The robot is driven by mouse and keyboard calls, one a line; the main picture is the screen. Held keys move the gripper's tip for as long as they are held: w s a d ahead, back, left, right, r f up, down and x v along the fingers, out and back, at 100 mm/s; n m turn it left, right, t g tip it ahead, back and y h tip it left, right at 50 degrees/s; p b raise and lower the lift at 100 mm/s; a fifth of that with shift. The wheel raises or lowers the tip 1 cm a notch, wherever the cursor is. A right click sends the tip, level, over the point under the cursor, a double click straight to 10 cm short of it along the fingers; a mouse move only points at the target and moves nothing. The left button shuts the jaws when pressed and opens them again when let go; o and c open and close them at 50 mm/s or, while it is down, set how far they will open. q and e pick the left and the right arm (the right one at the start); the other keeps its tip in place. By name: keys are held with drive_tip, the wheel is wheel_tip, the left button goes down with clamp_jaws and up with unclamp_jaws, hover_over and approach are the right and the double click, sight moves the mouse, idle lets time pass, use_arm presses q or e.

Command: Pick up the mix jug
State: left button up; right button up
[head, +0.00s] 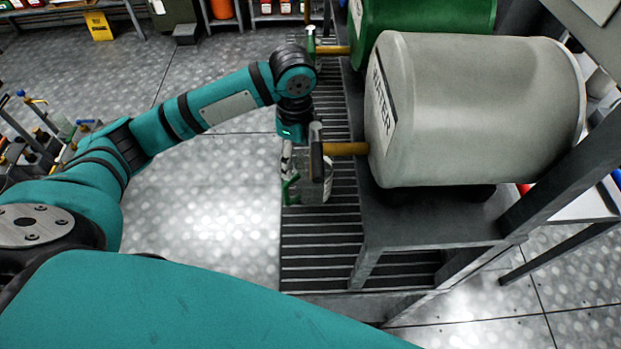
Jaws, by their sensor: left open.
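The mix jug (307,193) is a clear jug with a green handle. It stands on the slatted grate, below the brass tap (345,149) of the grey water drum (470,110). The dark end of the tap hides part of the jug. My left gripper (288,165) points down just above the jug's handle side, with its fingers open close to the handle. I cannot tell whether they touch it. My right gripper is out of view.
A green drum (425,25) with its own tap lies behind the water drum. The dark metal stand (430,225) is close to the right of the jug. A yellow sign (99,26) stands at the back left. The floor left of the grate is clear.

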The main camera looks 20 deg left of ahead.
use_arm(q)
approach(306, 183)
drive_tip(key=s+f, duration=0.2)
wheel_tip(306, 183, down, 7)
drive_tip(key=a+p, duration=0.1)
drive_tip(key=p, duration=0.1)
drive_tip(key=shift+w+a, duration=0.15)
drive_tip(key=shift+w, duration=0.15)
drive_tip(key=shift+r, duration=0.15)
drive_tip(key=c, duration=1)
clamp_jaws()
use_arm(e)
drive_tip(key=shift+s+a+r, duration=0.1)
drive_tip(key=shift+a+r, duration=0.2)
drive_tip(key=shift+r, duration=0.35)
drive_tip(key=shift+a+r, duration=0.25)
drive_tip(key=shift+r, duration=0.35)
